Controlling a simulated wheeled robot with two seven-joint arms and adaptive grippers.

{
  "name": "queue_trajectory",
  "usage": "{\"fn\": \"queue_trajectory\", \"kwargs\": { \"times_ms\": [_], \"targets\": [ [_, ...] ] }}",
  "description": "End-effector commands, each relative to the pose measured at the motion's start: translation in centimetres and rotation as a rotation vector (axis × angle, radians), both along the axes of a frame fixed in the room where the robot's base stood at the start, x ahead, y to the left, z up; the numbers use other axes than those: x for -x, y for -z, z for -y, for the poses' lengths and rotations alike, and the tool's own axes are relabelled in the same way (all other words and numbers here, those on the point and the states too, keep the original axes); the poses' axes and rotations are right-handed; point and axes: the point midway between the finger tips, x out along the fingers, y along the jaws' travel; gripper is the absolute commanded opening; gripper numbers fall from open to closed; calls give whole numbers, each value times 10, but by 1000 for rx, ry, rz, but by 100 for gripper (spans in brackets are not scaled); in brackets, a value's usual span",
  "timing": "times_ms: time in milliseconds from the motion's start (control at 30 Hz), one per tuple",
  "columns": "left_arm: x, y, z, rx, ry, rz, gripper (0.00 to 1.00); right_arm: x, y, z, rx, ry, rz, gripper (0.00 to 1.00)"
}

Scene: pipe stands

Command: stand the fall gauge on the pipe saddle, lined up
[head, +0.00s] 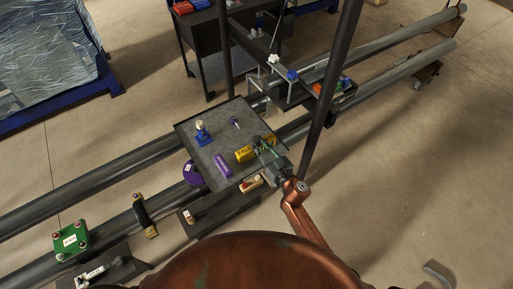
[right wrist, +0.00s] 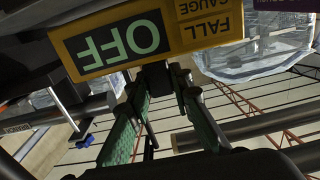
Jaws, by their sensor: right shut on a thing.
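The fall gauge (head: 244,154) is a yellow block with dark lettering, above the right part of a grey tray in the head view. My right gripper (head: 264,150) is shut on it. In the right wrist view the gauge (right wrist: 160,35) fills the top, its label and lit green "OFF" display upside down, with the green-padded fingers (right wrist: 165,110) below it. A green block with a white label and corner knobs (head: 70,241) sits on the near pipe at lower left; it looks like the pipe saddle, well apart from the gauge. My left gripper is not in view.
The grey tray (head: 212,160) holds a blue piece with a pale top (head: 202,133), a purple block (head: 222,165) and a small purple-handled tool (head: 236,123). A purple disc (head: 193,173) and black-and-yellow piece (head: 145,216) are by the pipes. A dark post (head: 331,90) rises near my right gripper.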

Motion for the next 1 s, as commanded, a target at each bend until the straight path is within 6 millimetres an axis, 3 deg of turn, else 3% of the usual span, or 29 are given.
{"fn": "queue_trajectory", "kwargs": {
  "times_ms": [467,1000],
  "targets": [
    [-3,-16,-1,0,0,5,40,4,-13,2,0,0,0,0],
    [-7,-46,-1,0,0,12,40,45,-22,32,1,0,1,0]
  ]
}}
